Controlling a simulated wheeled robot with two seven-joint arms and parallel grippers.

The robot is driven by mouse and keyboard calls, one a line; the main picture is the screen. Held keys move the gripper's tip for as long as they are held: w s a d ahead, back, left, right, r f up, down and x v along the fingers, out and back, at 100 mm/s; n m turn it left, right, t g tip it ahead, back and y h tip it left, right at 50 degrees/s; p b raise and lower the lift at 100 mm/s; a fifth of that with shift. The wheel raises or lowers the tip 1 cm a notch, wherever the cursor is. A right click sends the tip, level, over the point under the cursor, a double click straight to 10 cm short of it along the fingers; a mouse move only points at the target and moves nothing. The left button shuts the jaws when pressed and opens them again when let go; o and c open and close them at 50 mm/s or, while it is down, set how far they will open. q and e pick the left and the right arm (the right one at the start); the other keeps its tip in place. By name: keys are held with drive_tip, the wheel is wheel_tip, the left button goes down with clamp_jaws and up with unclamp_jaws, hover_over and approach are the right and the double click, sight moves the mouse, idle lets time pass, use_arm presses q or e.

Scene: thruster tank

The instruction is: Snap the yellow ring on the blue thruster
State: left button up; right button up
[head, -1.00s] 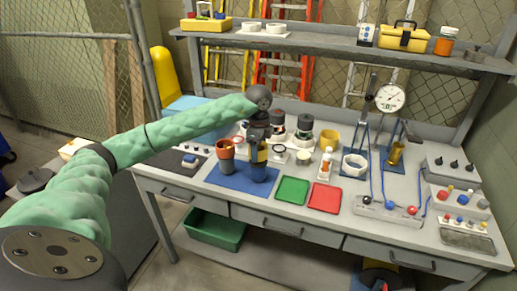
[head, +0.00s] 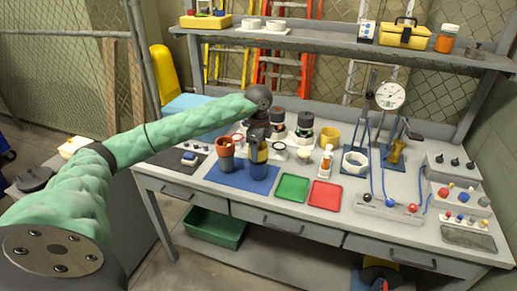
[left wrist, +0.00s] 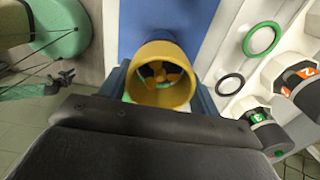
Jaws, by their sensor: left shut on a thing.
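The blue thruster (head: 259,171) stands upright on the blue mat in the head view. The yellow ring (head: 259,152) shows at its top, just below my left gripper (head: 258,140). In the left wrist view the yellow ring (left wrist: 160,92) sits between the fingers of my left gripper (left wrist: 160,95), which are shut on it. A yellow propeller (left wrist: 159,74) shows inside the ring's opening. Whether the ring is seated on the thruster or only resting over it, I cannot tell. My right gripper is not in view.
The blue mat (head: 232,182) has bare room in front. A green tray (head: 292,187) and a red tray (head: 325,195) lie to the right. A green ring (left wrist: 262,39) and a black ring (left wrist: 230,84) lie near the mat.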

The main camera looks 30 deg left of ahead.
use_arm(q)
drive_tip(key=shift+f+b, duration=0.3)
drive_tip(key=shift+f, duration=0.3)
idle(0.3)
drive_tip(key=o, duration=1)
drive_tip(key=shift+o, duration=0.2)
wheel_tip(320, 180, up, 6)
drive_tip(key=shift+r+b, duration=0.15)
drive_tip(key=shift+b, duration=0.95)
drive_tip(key=shift+r, duration=0.8)
